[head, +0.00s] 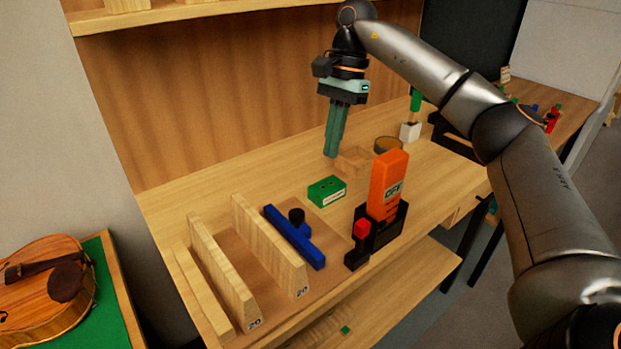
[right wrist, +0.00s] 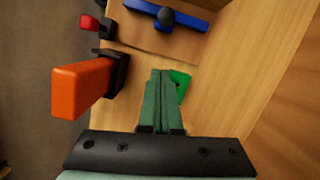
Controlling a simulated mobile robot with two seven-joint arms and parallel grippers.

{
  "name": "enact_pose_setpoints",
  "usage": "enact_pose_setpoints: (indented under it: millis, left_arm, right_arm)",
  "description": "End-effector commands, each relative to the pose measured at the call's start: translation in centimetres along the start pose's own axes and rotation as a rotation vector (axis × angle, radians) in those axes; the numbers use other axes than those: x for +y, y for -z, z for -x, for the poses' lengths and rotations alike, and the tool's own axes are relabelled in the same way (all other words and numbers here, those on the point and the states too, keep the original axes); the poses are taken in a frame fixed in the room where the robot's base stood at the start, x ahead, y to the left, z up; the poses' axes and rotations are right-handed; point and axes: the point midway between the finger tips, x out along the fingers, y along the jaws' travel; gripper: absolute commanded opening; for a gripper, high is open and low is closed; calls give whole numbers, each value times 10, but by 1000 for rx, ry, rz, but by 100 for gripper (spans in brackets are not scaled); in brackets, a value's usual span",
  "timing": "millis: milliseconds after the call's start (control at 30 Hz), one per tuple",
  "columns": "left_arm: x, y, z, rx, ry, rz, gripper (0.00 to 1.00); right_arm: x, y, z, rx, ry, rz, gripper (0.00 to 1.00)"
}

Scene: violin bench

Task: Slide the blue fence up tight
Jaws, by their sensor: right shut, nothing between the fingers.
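The blue fence (head: 294,237) is a straight bar with a black knob (head: 297,216). It lies on a brown board, to the right of a wooden piece marked 20 (head: 268,245), with a gap between them. The fence also shows at the top of the right wrist view (right wrist: 150,10). My right gripper (head: 331,153) is shut and empty, pointing down above the bench, behind the green box (head: 327,190) and apart from the fence. Its closed fingers also show in the right wrist view (right wrist: 160,76). My left gripper is not in view.
An orange device (head: 386,185) stands in a black holder right of the fence, beside a red-topped black part (head: 361,229). More wooden pieces (head: 222,270) stand at the left. A wooden tray (head: 354,161) sits near my right gripper. A violin (head: 45,290) lies at far left.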

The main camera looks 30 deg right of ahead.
Motion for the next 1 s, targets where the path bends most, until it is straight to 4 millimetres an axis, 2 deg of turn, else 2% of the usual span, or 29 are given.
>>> enact_pose_setpoints:
  millis: [167, 267, 500, 733, 900, 1000]
  left_arm:
    - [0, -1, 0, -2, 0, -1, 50]
    - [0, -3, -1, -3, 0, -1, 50]
    - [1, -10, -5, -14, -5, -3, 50]
    - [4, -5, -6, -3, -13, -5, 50]
    - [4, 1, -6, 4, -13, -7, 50]
    - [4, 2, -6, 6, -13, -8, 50]
  right_arm:
    - [0, 0, -1, 0, 0, 0, 0]
    - [0, 0, -9, 1, -1, 1, 0]
    - [1, 1, -54, 0, -4, 1, 0]
    - [1, 0, -102, 0, -3, 0, 0]
    - [0, -25, -106, -1, 1, 5, 0]
    - [0, -34, -108, 0, 0, 3, 0]
